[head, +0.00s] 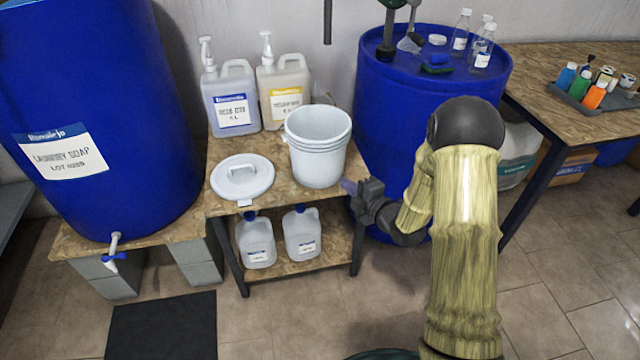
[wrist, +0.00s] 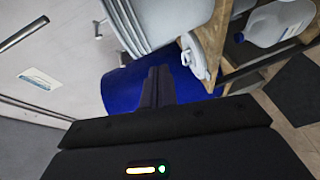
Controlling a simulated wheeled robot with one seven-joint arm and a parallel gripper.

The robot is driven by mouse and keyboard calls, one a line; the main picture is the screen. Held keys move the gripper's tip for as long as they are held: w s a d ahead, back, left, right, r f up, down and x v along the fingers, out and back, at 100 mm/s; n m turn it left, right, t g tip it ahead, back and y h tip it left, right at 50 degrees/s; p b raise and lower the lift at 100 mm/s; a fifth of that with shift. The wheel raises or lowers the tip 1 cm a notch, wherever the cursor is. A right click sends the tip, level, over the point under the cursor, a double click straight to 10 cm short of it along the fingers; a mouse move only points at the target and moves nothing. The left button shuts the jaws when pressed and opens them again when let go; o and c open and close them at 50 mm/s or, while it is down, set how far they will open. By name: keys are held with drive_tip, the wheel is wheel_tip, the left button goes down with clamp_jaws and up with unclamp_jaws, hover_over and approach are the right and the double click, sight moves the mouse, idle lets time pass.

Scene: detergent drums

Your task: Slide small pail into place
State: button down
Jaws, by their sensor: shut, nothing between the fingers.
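The small white pail (head: 318,158) stands upright and open at the top on the right part of the wooden stand's top (head: 283,192). In the wrist view its ribbed side (wrist: 165,22) fills the top middle. My gripper (head: 349,187) is shut and empty, beside the lower right side of the pail at the stand's right edge. Its closed fingers (wrist: 158,86) point forward in the wrist view, just below the pail in that picture. I cannot tell whether they touch the pail. A white lid with a handle (head: 242,178) lies left of the pail.
Two pump jugs (head: 232,98) (head: 284,92) stand behind the lid and pail. Two smaller jugs (head: 256,242) (head: 301,234) sit on the lower shelf. A large blue drum (head: 100,130) is at left; another (head: 405,100) stands close right of the stand, behind my arm.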

drive_tip(key=f+n+y, duration=0.1)
drive_tip(key=a+f+y+b, duration=0.1)
drive_tip(key=f+n, duration=0.1)
drive_tip(key=shift+s+a+n+y, duration=0.2)
drive_tip(key=shift+s+n+y, duration=0.1)
drive_tip(key=shift+s+y, duration=0.1)
drive_tip(key=shift+w+t, duration=0.1)
drive_tip(key=shift+t, duration=0.2)
approach(312, 159)
drive_tip(key=a, duration=0.4)
drive_tip(key=w, duration=0.3)
drive_tip(key=shift+w+a+b, duration=0.1)
drive_tip(key=shift+b, duration=0.2)
drive_tip(key=shift+w, duration=0.55)
drive_tip(key=shift+w, duration=0.1)
